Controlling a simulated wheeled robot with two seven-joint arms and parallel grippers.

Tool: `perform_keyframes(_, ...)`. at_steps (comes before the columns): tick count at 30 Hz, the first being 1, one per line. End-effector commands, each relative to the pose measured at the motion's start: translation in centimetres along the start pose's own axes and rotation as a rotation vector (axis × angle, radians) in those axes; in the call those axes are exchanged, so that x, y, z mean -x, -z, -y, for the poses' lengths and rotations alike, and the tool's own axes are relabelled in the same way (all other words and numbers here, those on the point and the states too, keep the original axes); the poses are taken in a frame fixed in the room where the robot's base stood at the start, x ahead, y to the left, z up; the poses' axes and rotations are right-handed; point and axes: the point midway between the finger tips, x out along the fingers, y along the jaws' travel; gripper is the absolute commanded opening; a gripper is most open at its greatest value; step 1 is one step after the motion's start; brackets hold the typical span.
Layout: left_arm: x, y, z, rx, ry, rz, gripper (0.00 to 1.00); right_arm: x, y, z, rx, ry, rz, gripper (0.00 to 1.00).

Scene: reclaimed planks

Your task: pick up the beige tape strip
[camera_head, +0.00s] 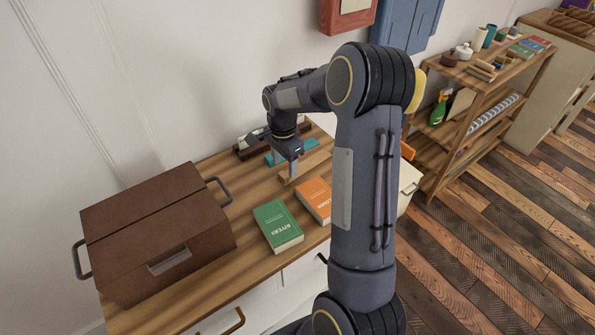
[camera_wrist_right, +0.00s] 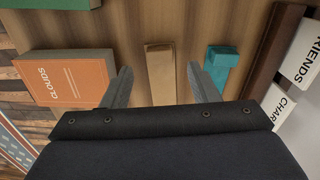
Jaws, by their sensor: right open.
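The beige tape strip (camera_head: 312,163) lies on the wooden top of the cabinet, near my right gripper. In the right wrist view the strip (camera_wrist_right: 160,62) shows as a long tan piece running away from the camera. My right gripper (camera_head: 286,168) points down at the strip, with part of the strip hidden behind it. In the right wrist view its two fingers (camera_wrist_right: 159,84) are spread apart, one to each side of the strip, with gaps on both sides. I cannot tell how far the fingertips are above the top. My left gripper is not in view.
An orange book (camera_head: 314,199) and a green book (camera_head: 278,225) lie in front of the strip. A teal piece (camera_wrist_right: 222,68) and a dark rack (camera_wrist_right: 268,55) with white cards are close by on the other side. A large brown box (camera_head: 150,235) stands at left.

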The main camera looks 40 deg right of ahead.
Motion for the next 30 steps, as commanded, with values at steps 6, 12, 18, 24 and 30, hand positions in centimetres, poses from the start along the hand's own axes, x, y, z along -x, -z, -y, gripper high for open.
perform_keyframes(6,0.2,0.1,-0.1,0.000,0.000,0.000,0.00,-3.2,-0.4,-0.1,0.000,-0.003,0.002,0.55)
perform_keyframes(12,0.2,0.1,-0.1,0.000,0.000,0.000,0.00,-4.0,-0.4,0.0,0.001,0.001,0.001,0.55)
perform_keyframes(18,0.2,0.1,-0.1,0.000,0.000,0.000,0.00,-3.9,-0.4,0.0,0.001,0.001,0.001,0.45)
perform_keyframes(24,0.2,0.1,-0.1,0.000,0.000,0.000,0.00,-3.9,-0.4,0.0,0.001,0.001,0.001,0.19)
perform_keyframes(30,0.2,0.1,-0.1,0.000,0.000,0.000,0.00,-3.9,-0.4,0.0,0.001,0.001,0.001,0.00)
